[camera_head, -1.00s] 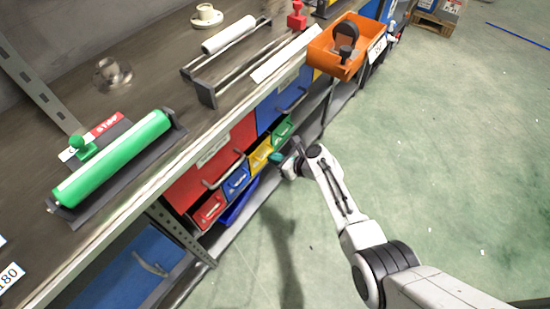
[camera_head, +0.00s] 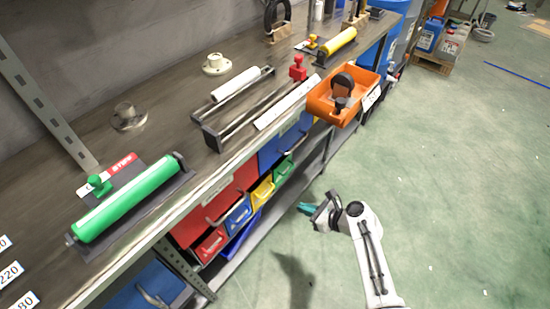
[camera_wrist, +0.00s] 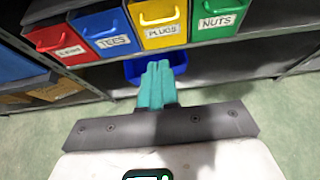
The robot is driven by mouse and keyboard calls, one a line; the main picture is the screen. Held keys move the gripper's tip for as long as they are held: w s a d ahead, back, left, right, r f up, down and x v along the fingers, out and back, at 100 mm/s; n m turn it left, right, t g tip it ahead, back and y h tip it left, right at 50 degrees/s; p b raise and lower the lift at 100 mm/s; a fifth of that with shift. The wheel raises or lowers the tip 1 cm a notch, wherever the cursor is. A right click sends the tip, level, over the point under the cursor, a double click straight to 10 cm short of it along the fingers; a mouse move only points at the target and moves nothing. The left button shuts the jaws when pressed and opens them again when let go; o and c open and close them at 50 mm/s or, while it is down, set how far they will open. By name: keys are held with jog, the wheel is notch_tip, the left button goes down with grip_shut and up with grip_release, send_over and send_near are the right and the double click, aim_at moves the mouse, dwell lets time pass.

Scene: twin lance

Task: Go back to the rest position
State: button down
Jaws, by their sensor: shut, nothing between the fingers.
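My gripper (camera_head: 306,208) has teal fingers and is at the end of my white and grey arm. In the head view it is over the green floor, to the right of the shelf with the small coloured drawers and apart from it. In the wrist view the gripper's teal fingers (camera_wrist: 158,82) lie together with nothing between them. They point toward the small drawer bins and a blue bin (camera_wrist: 170,67) under them. The fingertips stand in front of part of that blue bin.
The workbench (camera_head: 150,150) runs along the left with a green roller (camera_head: 125,204), a white roller (camera_head: 236,84) and a yellow roller (camera_head: 341,40). An orange bin (camera_head: 333,103) hangs over its front edge. Labelled bins include a green one (camera_wrist: 213,20).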

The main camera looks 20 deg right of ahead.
jog(key=s+r+n+g+h+p, duration=0.15)
jog(key=s+n+g, duration=0.45)
jog(key=s+n, duration=1)
jog(key=s+d+r+n+g+h, duration=0.1)
jog(key=s+d+r+n+h, duration=0.1)
jog(key=s+r+n, duration=0.3)
jog(key=s+d+r+n+g+h, duration=0.2)
jog(key=s+r+n, duration=0.4)
jog(key=s, duration=0.6)
jog(key=shift+s+d+n+h, duration=0.35)
jog(key=shift+d+n+h, duration=0.4)
jog(key=shift+h, duration=0.2)
